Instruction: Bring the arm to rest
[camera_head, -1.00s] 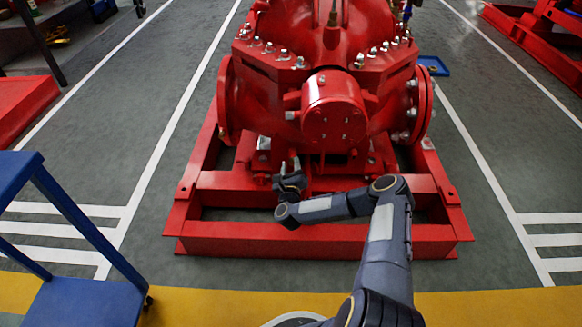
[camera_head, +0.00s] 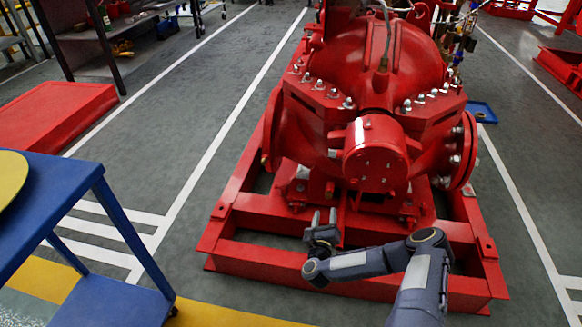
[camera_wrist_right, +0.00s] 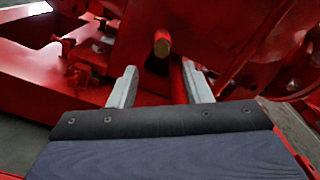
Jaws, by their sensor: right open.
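My right arm (camera_head: 350,262) reaches in from the bottom right of the head view, bent at the elbow. Its gripper (camera_head: 324,217) is over the front of the red base frame, below the pump's round end housing. In the right wrist view the two grey fingers (camera_wrist_right: 160,86) stand apart with nothing between them. A brass-coloured plug (camera_wrist_right: 162,44) on a red part shows just beyond the fingertips. I cannot tell whether the fingers touch anything. My left gripper is not in view.
The big red pump (camera_head: 376,165) stands on its red base frame (camera_head: 290,258). A blue trolley (camera_head: 60,205) is at the left. A red block (camera_head: 55,113) and a dark shelf (camera_head: 105,50) lie behind it. A small blue tray (camera_head: 481,111) is on the floor. Grey floor beside the frame is clear.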

